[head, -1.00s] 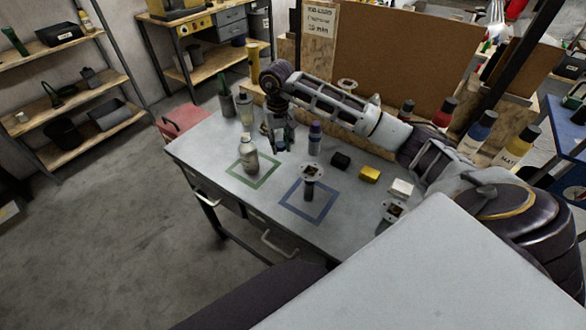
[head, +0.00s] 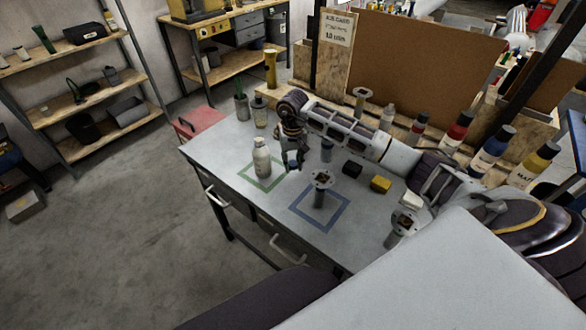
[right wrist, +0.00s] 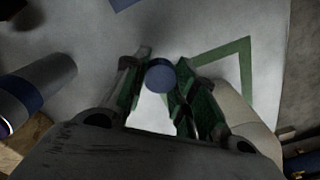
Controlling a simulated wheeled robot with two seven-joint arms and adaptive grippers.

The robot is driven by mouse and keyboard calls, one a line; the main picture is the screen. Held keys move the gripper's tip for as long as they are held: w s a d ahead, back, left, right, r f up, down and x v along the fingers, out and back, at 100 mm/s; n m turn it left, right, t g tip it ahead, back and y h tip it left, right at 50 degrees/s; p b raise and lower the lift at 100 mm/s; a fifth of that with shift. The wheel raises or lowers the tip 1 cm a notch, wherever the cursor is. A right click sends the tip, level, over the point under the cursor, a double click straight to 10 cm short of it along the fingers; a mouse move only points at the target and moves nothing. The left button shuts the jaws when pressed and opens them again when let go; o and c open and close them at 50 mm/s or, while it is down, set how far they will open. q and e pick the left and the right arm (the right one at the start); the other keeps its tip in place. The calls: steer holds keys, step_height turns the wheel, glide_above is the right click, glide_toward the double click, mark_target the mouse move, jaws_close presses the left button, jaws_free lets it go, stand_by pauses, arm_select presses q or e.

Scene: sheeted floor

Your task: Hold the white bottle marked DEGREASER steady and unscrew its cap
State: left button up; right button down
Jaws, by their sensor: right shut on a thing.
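The white bottle (head: 262,161) stands upright on the table inside the green square outline (head: 250,182); its marking is too small to read, and its top looks pale. My right gripper (head: 292,166) is just right of it and low over the table. In the right wrist view my right gripper (right wrist: 160,85) is shut on a small round blue cap (right wrist: 160,75), held between the fingertips. A pale rounded body, which looks like the bottle (right wrist: 248,112), lies beside and partly behind the right-hand finger. My left gripper is not in view.
Right of my gripper stand a dark-capped bottle (head: 327,152), a black block (head: 352,168) and a yellow block (head: 380,184). A flanged post (head: 320,190) stands in the blue square outline (head: 296,206). Several larger bottles line the back right. The table's front left is clear.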

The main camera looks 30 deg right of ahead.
mark_target(293, 163)
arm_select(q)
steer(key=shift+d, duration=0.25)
arm_select(e)
steer(key=shift+f, duration=1.9)
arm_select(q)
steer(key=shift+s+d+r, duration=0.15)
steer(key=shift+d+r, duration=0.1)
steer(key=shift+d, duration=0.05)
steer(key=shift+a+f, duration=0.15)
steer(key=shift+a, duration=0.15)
arm_select(e)
steer(key=shift+f, duration=0.1)
steer(key=c, duration=1.1)
jaws_free()
steer(key=shift+c, duration=0.2)
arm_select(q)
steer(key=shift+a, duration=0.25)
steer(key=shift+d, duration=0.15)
